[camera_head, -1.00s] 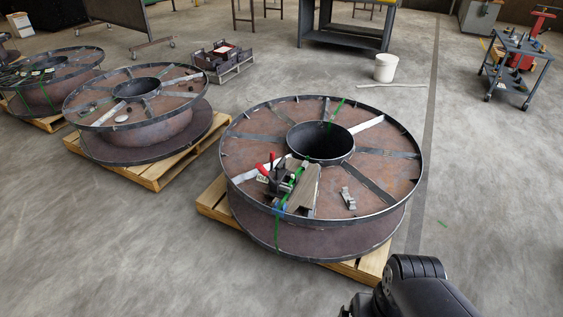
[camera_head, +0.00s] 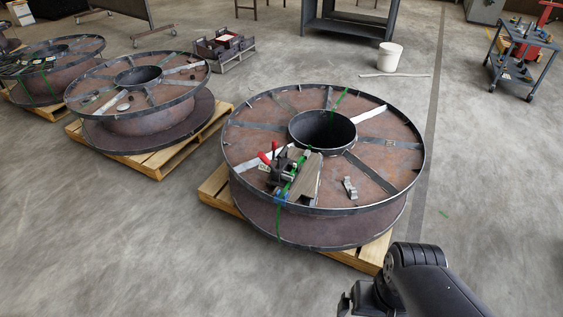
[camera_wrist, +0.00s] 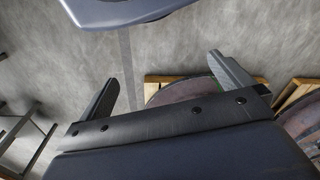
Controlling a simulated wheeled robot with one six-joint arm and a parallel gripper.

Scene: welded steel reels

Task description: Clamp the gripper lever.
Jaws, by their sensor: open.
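The toggle clamp with its red lever (camera_head: 265,158) sits on top of the nearest steel reel (camera_head: 250,135), near its front rim, beside a grey metal block (camera_head: 308,180). The red lever sticks up and leans to the left. A green strap (camera_head: 279,222) runs down the reel there. My gripper (camera_head: 352,302) is at the bottom of the head view, apart from the reel and well short of the clamp. In the wrist view my gripper (camera_wrist: 170,85) shows two fingers spread wide with nothing between them. The lever does not show in the wrist view.
The reel stands on a wooden pallet (camera_head: 214,187). A small metal bracket (camera_head: 350,188) lies on it. More reels (camera_head: 138,100) stand to the left. A white bucket (camera_head: 389,56) and a blue-grey cart (camera_head: 520,55) are behind. Open concrete floor lies in front and to the right.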

